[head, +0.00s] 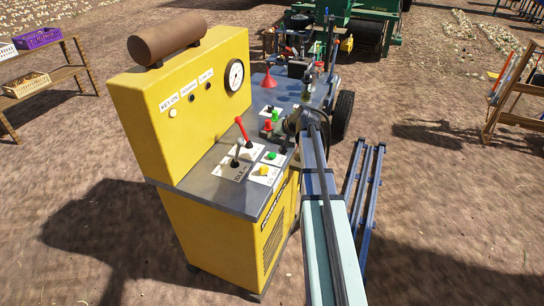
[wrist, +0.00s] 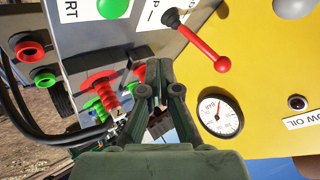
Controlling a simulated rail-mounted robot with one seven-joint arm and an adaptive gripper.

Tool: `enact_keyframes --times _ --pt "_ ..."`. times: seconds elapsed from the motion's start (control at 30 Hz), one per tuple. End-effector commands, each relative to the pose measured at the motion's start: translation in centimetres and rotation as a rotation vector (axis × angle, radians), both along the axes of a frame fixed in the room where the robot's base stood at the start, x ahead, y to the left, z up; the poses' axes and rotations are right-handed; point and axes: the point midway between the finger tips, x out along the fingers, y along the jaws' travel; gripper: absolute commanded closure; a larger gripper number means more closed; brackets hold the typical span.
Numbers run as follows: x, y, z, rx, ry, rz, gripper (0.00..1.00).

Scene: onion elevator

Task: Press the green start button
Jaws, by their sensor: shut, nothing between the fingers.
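The green start button (head: 271,155) is a round green cap on a white label on the grey top of the yellow machine, in the head view. In the wrist view the green button (wrist: 113,8) is cut off by the top edge, with "RT" readable on its label. My gripper (wrist: 158,68) is shut and empty. In the wrist view its fingertips lie below and to the right of the button, apart from it. In the head view my wrist is just right of the panel, and the fingers are too small and dark to make out clearly.
A red-handled lever (head: 241,130) and a yellow button (head: 264,170) are near the green button. Red and green hose couplings (wrist: 100,88) sit close to my fingers in the wrist view. The yellow upright panel (head: 190,95) carries a gauge (head: 235,75).

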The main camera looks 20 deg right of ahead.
Motion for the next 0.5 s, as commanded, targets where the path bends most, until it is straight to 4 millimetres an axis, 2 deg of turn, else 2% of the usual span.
enact_keyframes --times 0.03,0.3,0.5 --pt "0.0 0.0 -0.9 0.001 0.001 0.0 1.0" --pt "0.0 0.0 -4.5 0.0 0.0 0.0 1.0" --pt "0.0 0.0 -6.1 0.001 -0.001 0.001 1.0"
